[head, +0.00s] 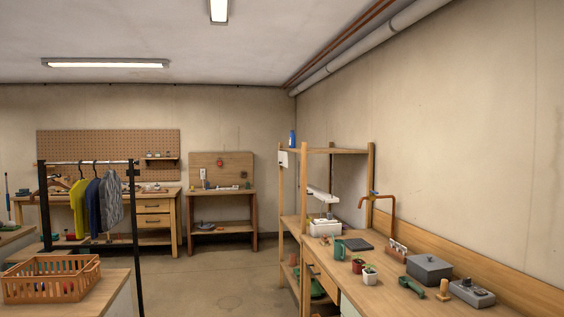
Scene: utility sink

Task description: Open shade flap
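I cannot make out a shade flap for certain in the head view. A white device with a raised, slanting white panel (322,195) over a pale box-shaped base (326,228) stands at the far end of the right-hand workbench, beside the wooden shelf. I cannot tell whether this panel is the flap. Neither of my grippers is in view.
An orange crate (52,280) and a clothes rack (134,215) stand left. Open floor (222,285) lies between.

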